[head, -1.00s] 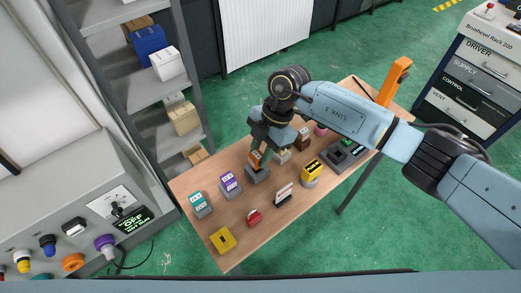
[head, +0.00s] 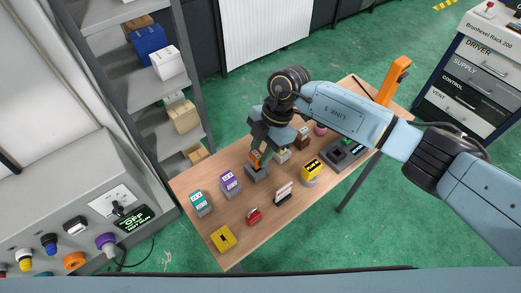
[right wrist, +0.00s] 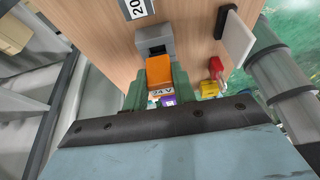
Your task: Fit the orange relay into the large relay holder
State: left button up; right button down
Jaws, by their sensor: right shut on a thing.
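The orange relay (head: 256,158) is between the fingers of my right gripper (head: 259,149), which is shut on it. In the right wrist view the orange relay (right wrist: 160,76) shows a "24 V" label, with a greenish finger on each side. A grey relay holder (head: 257,175) is directly below the relay in the head view. In the right wrist view a grey block with a dark slot, apparently this holder (right wrist: 153,34), shows just past the relay and is partly hidden by it. I cannot tell how far the relay is inside it. My left gripper is not in view.
A purple relay (head: 230,183) and a teal relay (head: 199,203) stand on grey bases to the left. A yellow block (head: 222,239), a red item (head: 254,217), a white sign (head: 283,193) and a yellow-topped piece (head: 312,170) are nearby on the wooden table (head: 262,237).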

jog(key=shift+f+b, duration=0.45)
jog(key=shift+f, duration=0.4)
jog(key=c, duration=1.1)
grip_release()
jog(key=shift+o, duration=0.2)
jog(key=shift+r, duration=0.1)
jog(key=shift+r+p, duration=1.7)
jog(key=shift+p, duration=0.2)
